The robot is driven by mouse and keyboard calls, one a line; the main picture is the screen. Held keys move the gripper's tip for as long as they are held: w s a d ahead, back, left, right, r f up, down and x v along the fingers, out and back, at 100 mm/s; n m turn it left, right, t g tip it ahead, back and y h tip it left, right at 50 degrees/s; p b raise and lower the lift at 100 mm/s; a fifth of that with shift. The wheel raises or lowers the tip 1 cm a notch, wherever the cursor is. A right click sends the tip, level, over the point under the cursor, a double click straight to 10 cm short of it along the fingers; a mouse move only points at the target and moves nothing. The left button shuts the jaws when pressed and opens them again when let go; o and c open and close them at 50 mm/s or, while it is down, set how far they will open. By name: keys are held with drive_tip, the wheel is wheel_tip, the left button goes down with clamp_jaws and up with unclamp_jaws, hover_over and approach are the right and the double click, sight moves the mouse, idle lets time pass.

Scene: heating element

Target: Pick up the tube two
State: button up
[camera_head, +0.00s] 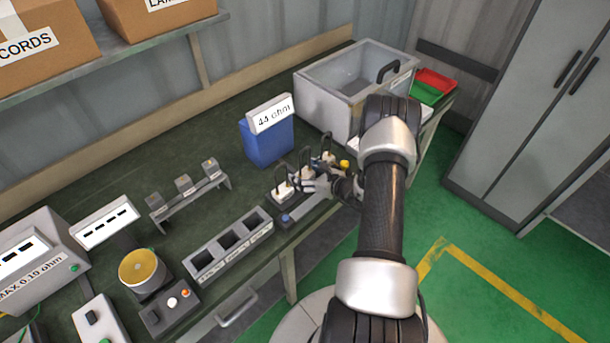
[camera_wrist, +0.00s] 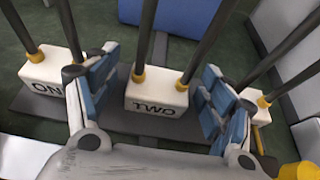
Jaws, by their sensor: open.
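Tube two is a dark bent tube with yellow collars on a white block marked TWO (camera_wrist: 157,98). In the wrist view it stands upright between the blue pads of my gripper (camera_wrist: 157,82). My gripper is open, one finger on each side of the block, with gaps showing. In the head view my gripper (camera_head: 310,182) is at the row of tubes, partly hiding the middle one (camera_head: 305,173).
A white block marked "ON", partly cut off (camera_wrist: 48,72), stands close left of my gripper. Another tube block (camera_wrist: 257,100) stands close right. A blue block with a "44 ohm" sign (camera_head: 267,142) is behind. A clear-lidded grey box (camera_head: 325,100) stands beyond.

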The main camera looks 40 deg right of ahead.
drive_tip(key=shift+c, duration=0.5)
drive_tip(key=c, duration=1.1)
drive_tip(key=shift+r, duration=0.1)
drive_tip(key=shift+c, duration=0.2)
